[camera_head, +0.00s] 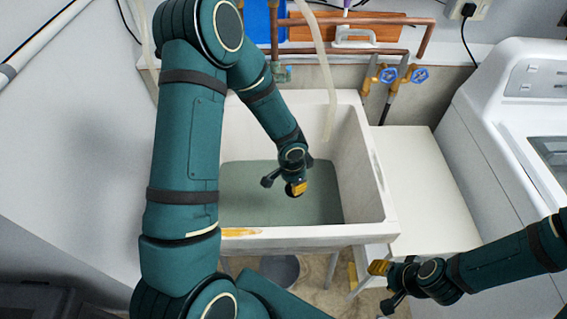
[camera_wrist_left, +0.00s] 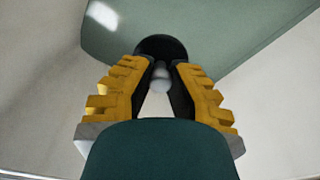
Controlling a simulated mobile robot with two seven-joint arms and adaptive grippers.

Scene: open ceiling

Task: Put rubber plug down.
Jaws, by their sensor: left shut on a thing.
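The rubber plug (camera_wrist_left: 160,46) is a dark round disc with a pale grey knob. My left gripper (camera_wrist_left: 162,74) is shut on it, with its yellow fingers on both sides of the knob. In the head view my left gripper (camera_head: 297,188) hangs inside the white sink (camera_head: 365,165), over the greenish water (camera_head: 250,205). A dark edge of the plug shows beside the fingers there. Whether the plug touches the water is unclear. My right gripper (camera_head: 381,280) is low at the right, outside the sink; its finger gap is not clear.
A pale hose (camera_head: 322,60) hangs into the back of the sink. Copper pipes (camera_head: 350,22) and taps with blue handles (camera_head: 419,75) are behind it. A white machine (camera_head: 520,100) stands at the right. A grey bucket (camera_head: 281,269) is under the sink.

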